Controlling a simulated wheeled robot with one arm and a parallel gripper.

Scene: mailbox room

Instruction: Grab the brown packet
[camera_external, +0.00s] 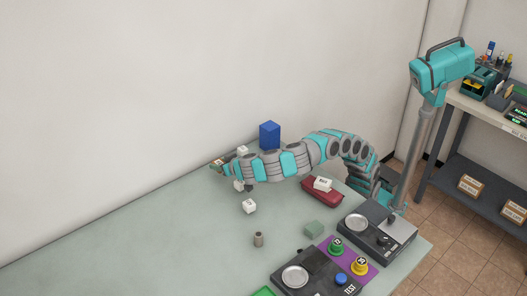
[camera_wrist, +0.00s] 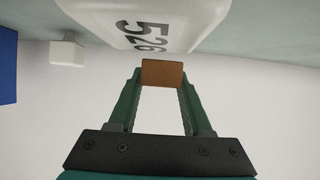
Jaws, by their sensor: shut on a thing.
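The brown packet (camera_wrist: 162,73) shows in the wrist view as a small brown block between the tips of my gripper (camera_wrist: 162,80). The green fingers are shut on it, with a gap open behind it. In the external view my gripper (camera_external: 217,165) is at the far left end of my arm, near the wall side of the table. The packet is too small there to make out clearly.
A white item marked 526 (camera_wrist: 145,22) is close by in the wrist view. A blue block (camera_external: 269,134) stands behind my arm. A white cube (camera_external: 249,206), a grey-brown cylinder (camera_external: 259,239) and a red case (camera_external: 321,196) are on the table (camera_external: 130,235). Its left part is clear.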

